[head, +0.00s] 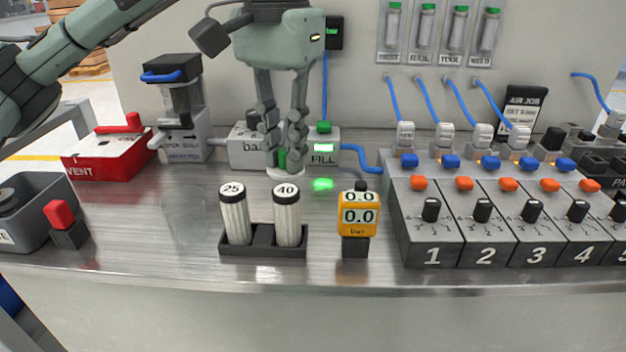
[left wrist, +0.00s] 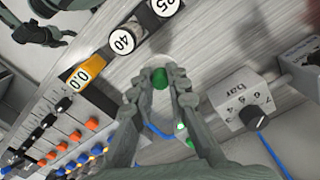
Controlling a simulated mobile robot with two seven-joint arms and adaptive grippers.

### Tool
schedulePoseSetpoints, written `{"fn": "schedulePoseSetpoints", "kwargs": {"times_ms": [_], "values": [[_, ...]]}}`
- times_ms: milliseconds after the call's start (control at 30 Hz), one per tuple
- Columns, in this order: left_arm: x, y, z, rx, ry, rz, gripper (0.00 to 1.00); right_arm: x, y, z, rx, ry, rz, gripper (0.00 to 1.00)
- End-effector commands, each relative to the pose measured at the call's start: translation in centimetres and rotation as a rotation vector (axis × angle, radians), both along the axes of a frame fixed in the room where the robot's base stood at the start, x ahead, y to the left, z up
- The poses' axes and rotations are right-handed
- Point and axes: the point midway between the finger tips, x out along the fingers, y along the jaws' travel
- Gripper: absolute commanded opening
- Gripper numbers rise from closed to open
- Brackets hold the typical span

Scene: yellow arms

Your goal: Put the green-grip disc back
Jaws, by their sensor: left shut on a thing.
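My left gripper (head: 283,160) reaches down from the top of the head view and is shut on the green grip of the disc (head: 281,158). The pale disc (head: 285,174) shows under the fingertips, low over the bench beside the FILL block; I cannot tell whether it touches a surface. In the left wrist view the green grip (left wrist: 160,78) sits between the fingertips of the left gripper (left wrist: 160,90). Part of what looks like my right gripper (left wrist: 45,32) shows at the upper left there; its jaws are unclear.
The FILL block (head: 324,148) stands right of the fingers, a grey "bar" box (head: 248,148) left. In front are a black rack (head: 263,249) with cylinders 25 and 40 and a yellow gauge (head: 359,214). Numbered stations (head: 432,235) fill the right.

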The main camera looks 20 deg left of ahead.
Motion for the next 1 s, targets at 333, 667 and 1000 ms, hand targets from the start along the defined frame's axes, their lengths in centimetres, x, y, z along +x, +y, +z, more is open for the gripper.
{"fn": "schedulePoseSetpoints", "kwargs": {"times_ms": [333,667,1000], "values": [[4.4,-2.0,-3.0,0.0,0.001,-0.001,0.0,0.4,-0.3,0.7,-0.005,-0.012,-0.002,0.53],[4.4,-2.0,-6.8,0.0,0.0,0.001,0.0,0.6,-0.4,1.4,-0.01,-0.019,0.002,0.53],[4.4,-2.0,-7.1,0.0,-0.001,0.0,0.0,0.5,-0.4,0.7,-0.01,-0.015,0.003,0.53]]}}
